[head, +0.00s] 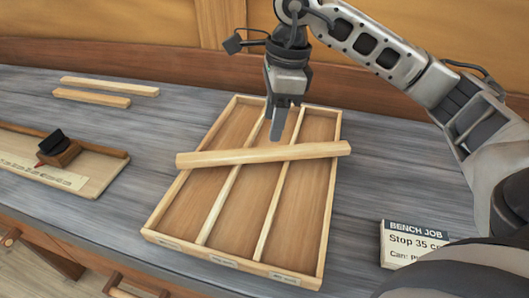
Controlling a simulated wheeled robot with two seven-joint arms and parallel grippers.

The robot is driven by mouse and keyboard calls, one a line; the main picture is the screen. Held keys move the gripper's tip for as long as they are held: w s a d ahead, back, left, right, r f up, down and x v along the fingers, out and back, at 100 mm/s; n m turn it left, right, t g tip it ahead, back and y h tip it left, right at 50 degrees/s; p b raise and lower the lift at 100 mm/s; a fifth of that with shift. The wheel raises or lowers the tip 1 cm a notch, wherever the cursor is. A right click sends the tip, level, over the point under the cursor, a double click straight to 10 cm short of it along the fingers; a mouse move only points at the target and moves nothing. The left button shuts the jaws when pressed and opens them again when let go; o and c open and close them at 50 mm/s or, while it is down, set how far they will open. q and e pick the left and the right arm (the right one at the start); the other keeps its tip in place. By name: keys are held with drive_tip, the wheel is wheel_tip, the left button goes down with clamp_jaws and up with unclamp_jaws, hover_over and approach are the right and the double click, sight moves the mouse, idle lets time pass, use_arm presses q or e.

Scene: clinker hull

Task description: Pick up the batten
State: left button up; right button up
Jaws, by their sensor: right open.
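A pale wooden batten (225,157) lies across the top of a wooden tray (156,214) with three long compartments. Its left end juts past the tray's left wall and its right end reaches past the right wall. My right gripper (279,128) points down just behind the middle of the batten, over the tray. It is open, seen nearly edge-on, with nothing visible between its fingers. I cannot tell whether the fingertips touch the batten. My left gripper is not in view.
Two more wooden strips (110,86) (92,98) lie at the back left of the grey bench (150,120). A shallow board (100,176) with a dark-topped block (58,148) is at the left. A "BENCH JOB" card (405,245) stands at the front right.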

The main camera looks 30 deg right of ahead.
sight(265, 151)
drive_tip(key=shift+w+a+f+p, duration=0.15)
drive_tip(key=shift+a+f, duration=0.1)
drive_tip(key=shift+f, duration=0.85)
drive_tip(key=shift+a+f+p, duration=0.2)
drive_tip(key=shift+f, duration=0.95)
drive_tip(key=shift+w+a+f+p, duration=0.15)
drive_tip(key=shift+a+f, duration=0.1)
drive_tip(key=shift+f, duration=0.85)
drive_tip(key=shift+s, duration=0.1)
clamp_jaws()
